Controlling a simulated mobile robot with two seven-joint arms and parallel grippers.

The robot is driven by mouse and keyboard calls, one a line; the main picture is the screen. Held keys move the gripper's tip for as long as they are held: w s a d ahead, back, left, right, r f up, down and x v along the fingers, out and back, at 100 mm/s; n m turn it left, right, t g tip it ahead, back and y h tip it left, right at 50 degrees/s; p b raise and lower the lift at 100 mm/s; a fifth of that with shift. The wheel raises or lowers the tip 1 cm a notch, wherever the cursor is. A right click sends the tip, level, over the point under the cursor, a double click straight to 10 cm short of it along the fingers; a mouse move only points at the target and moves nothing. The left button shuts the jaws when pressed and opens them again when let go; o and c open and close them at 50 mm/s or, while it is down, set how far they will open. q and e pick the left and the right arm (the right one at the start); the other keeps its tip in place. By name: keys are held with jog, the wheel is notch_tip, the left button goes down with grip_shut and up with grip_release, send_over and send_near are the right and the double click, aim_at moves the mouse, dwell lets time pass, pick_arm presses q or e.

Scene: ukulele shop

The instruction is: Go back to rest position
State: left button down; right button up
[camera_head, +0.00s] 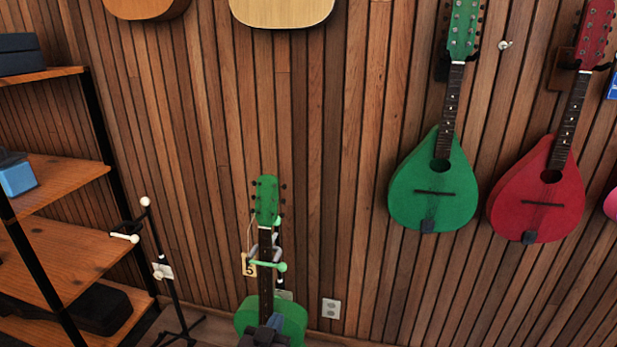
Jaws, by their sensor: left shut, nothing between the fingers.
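My left gripper (270,328) shows at the bottom centre as a dark shape. It is shut and empty. It overlaps the lower neck and body of a green guitar-like instrument (292,319), and I cannot tell whether it touches it. That instrument stands upright near the wall, with a green headstock and a dark neck. A stand with pale green ends (268,265) crosses its neck, and a small tag marked 5 (249,265) hangs beside it. The bottom of the instrument is cut off by the frame. My right gripper is not in view.
A wooden shelf unit (60,258) with dark posts stands at the left, holding a blue box (17,177) and dark cases. An empty black stand (168,262) is beside it. A green mandolin (432,190) and a red one (538,200) hang on the slatted wall, above a socket (331,308).

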pick_arm(q)
jog(key=s+a+f+g+y, duration=0.1)
jog(key=s+a+f+g, duration=0.1)
jog(key=s+a, duration=0.4)
jog(key=s+a+f+n+g+y+p, duration=0.1)
jog(key=s+a, duration=0.6)
jog(key=s, duration=0.7)
jog(key=s+a+f+n+g+y, duration=0.1)
jog(key=s+a+f+g+y, duration=0.1)
jog(key=s+a+f, duration=0.2)
jog(key=s+a, duration=0.3)
jog(key=s, duration=0.2)
jog(key=shift+s+f+g+y, duration=0.4)
